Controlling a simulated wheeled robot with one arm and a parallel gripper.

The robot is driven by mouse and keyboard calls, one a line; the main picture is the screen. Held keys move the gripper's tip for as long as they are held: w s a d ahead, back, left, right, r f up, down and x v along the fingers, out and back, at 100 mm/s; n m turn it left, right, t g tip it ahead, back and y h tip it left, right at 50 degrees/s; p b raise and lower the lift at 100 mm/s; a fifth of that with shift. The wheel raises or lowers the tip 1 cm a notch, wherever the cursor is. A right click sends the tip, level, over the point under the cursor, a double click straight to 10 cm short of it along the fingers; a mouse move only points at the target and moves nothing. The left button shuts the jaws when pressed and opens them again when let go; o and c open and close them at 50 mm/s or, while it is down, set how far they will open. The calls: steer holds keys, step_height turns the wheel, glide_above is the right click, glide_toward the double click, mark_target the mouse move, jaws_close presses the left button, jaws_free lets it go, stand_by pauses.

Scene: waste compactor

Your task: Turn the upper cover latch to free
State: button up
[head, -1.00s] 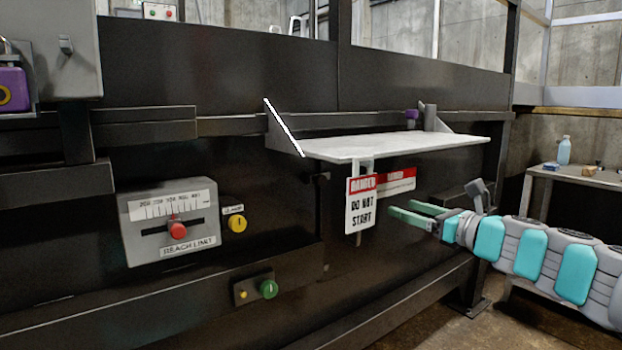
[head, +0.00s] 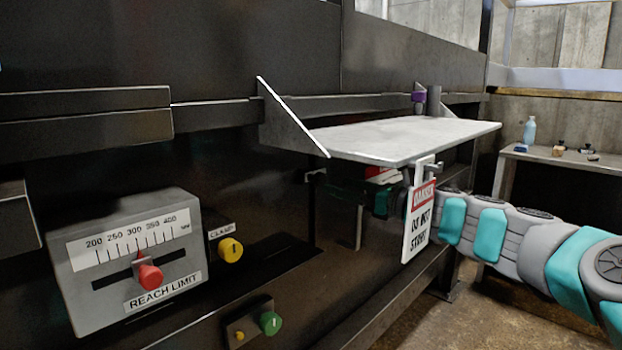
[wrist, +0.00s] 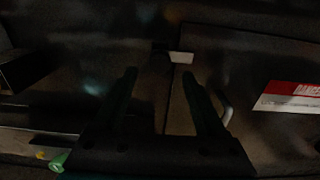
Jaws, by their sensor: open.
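I see no contact with the latch.
A pale shelf (head: 405,138) juts out above my arm. A "Do not start" sign (head: 419,222) hangs from its front edge. A bar handle (wrist: 225,108) and a danger label (wrist: 290,97) are right of my fingers. The reach limit box (head: 135,258) and yellow clamp knob (head: 230,250) are left.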

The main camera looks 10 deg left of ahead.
mark_target(323, 181)
steer(key=shift+x, duration=3.55)
jaws_close()
